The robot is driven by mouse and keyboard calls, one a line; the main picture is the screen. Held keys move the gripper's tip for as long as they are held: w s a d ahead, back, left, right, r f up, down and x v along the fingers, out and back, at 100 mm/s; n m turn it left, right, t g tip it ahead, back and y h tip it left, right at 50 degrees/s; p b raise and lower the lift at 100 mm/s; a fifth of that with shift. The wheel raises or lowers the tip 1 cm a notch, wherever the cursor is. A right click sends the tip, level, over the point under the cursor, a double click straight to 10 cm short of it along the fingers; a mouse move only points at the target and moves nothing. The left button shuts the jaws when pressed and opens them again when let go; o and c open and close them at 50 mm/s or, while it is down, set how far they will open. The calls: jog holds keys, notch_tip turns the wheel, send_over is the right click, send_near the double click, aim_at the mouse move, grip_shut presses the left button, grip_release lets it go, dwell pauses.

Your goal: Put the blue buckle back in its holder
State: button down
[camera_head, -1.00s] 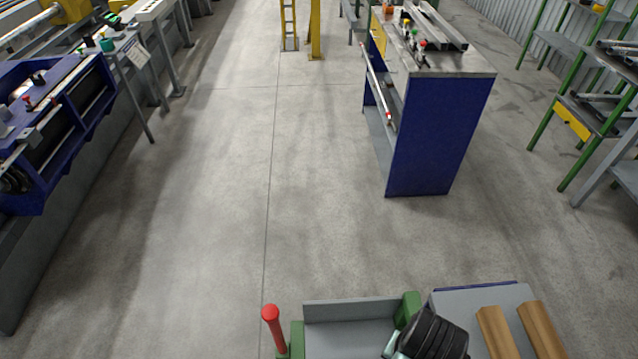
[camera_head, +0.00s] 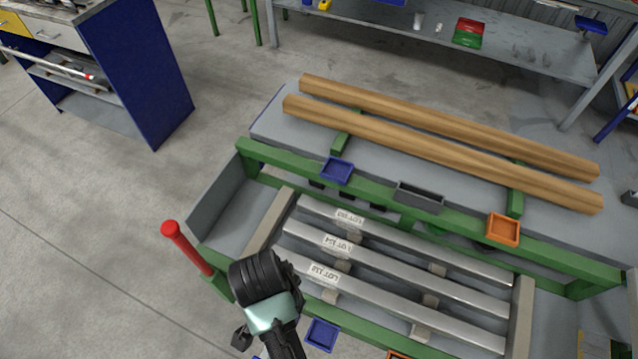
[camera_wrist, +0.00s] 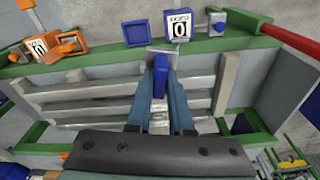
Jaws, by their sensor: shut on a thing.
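My gripper (camera_wrist: 161,80) shows in the wrist view, its two fingers closed on the blue buckle (camera_wrist: 161,64). The buckle is held above the bars of the green-framed table, with a grey plate at its far end. A blue tray (camera_wrist: 136,32) sits on the rail at the top of the wrist view, apart from the buckle. In the head view, one blue tray (camera_head: 321,334) is on the near rail and another (camera_head: 337,169) on the far rail. I cannot tell which is the holder. In the head view my fingers and the buckle are not visible.
Several labelled steel bars (camera_head: 390,287) lie across the table. A red post (camera_head: 186,248) stands at its left corner. An orange tray (camera_head: 502,229) and a grey tray (camera_head: 419,196) sit along the far rail. Wooden beams (camera_head: 440,150) lie behind. Floor at left is clear.

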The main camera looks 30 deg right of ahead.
jog(key=s+d+f+m+g+b, duration=0.1)
jog(key=s+d+f+m+b, duration=0.15)
jog(key=f+m, duration=0.35)
jog(key=s+d+f+m+g+b, duration=0.1)
jog(key=s+d+f+m+b, duration=0.1)
jog(key=f+m+b, duration=0.45)
jog(key=m, duration=0.3)
send_over(324, 336)
jog(key=f, duration=0.8)
jog(key=shift+w+a+f+p, duration=0.2)
jog(key=shift+f+p, duration=0.1)
jog(key=shift+f, duration=0.1)
jog(key=shift+f, duration=0.15)
jog(key=c, duration=0.8)
grip_release()
